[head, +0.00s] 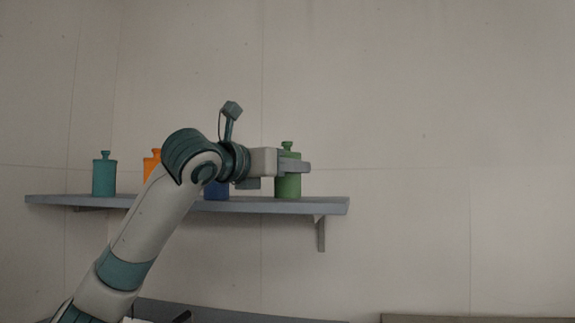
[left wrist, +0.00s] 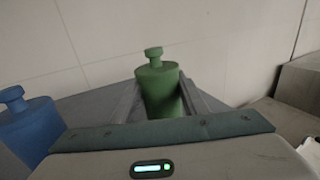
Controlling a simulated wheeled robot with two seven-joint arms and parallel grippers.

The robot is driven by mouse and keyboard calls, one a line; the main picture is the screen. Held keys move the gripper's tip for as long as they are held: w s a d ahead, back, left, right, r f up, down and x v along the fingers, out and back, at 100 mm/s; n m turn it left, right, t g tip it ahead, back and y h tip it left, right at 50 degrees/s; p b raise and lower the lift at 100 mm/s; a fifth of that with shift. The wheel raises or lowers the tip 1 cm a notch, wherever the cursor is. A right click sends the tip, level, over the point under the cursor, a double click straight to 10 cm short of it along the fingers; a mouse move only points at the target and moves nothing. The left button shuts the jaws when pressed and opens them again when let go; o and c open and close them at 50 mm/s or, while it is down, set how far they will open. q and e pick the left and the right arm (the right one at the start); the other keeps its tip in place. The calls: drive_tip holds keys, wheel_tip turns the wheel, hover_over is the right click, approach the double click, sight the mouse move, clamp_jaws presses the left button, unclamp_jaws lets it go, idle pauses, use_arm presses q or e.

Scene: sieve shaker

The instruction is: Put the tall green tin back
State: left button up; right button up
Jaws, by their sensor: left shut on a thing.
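The tall green tin (head: 288,186) has a knobbed lid and stands upright at the right end of the wall shelf (head: 330,204). My left gripper (head: 300,167) is shut on it, with a finger across its upper body. In the left wrist view the green tin (left wrist: 160,88) sits between the two fingers of my left gripper (left wrist: 160,97). Its lower part is hidden behind the gripper body. The tin's base appears to be at the shelf top. My right gripper is not in view.
A blue tin (left wrist: 30,125) stands left of the green one, mostly hidden behind my arm in the head view (head: 217,191). An orange tin (head: 151,162), partly hidden, and a teal tin (head: 104,178) stand further left. The wall right of the shelf is bare.

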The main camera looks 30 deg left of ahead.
use_arm(q)
drive_tip(key=shift+f, duration=0.2)
drive_tip(key=o, duration=1.1)
drive_tip(key=shift+s, duration=0.1)
drive_tip(key=shift+s+b, duration=0.6)
drive_tip(key=shift+b, duration=0.05)
drive_tip(key=s+b, duration=0.1)
drive_tip(key=s, duration=0.2)
drive_tip(key=s+a+b, duration=0.1)
drive_tip(key=s+b, duration=0.1)
drive_tip(key=s, duration=0.2)
drive_tip(key=s+b, duration=0.2)
drive_tip(key=s, duration=0.1)
drive_tip(key=shift+s+a, duration=0.3)
drive_tip(key=shift+w, duration=0.1)
